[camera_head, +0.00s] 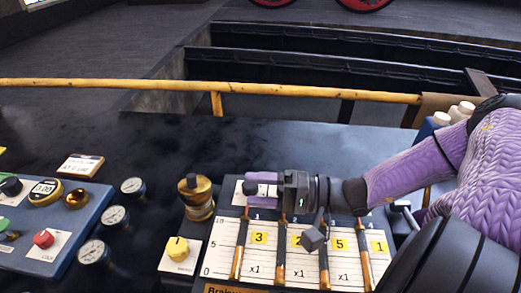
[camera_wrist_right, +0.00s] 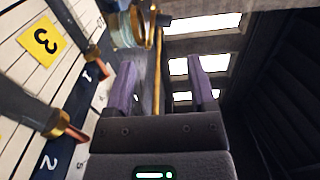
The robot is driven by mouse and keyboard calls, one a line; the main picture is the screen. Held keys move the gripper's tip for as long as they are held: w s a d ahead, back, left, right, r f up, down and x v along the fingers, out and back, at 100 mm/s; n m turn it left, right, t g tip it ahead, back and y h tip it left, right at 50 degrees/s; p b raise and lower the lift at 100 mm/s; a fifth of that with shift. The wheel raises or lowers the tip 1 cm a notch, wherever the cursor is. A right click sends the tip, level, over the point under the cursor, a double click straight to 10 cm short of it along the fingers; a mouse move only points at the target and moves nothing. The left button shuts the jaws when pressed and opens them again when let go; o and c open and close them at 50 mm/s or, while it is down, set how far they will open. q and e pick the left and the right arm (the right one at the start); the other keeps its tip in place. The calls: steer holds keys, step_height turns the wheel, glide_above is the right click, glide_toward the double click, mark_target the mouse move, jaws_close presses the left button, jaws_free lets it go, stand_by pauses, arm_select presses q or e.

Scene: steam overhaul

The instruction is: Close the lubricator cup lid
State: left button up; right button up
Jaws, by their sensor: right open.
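The lubricator cup (camera_head: 197,199) is a small brass vessel standing on the desk, left of the white lever panel. A dark knob shows on its brass top, taken to be the lid (camera_head: 191,182); how far the lid stands open I cannot tell. My right gripper (camera_head: 250,183) reaches in from the right above the panel's far edge. Its purple fingers point left toward the cup, apart from it. In the right wrist view my gripper (camera_wrist_right: 161,65) is open and empty, and part of the cup (camera_wrist_right: 127,28) shows beyond the left finger. My left gripper is not in view.
The lever panel (camera_head: 222,262) with several brass-tipped levers lies below my right forearm. A yellow knob (camera_head: 178,248) sits in front of the cup, and gauges (camera_head: 115,216) stand left. A yellow rail (camera_head: 300,92) runs behind. The dark desk behind the cup is clear.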

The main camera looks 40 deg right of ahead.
stand_by(0.5)
steer(key=p+v, duration=0.2)
steer(key=v, duration=0.8)
steer(key=shift+c, duration=0.7)
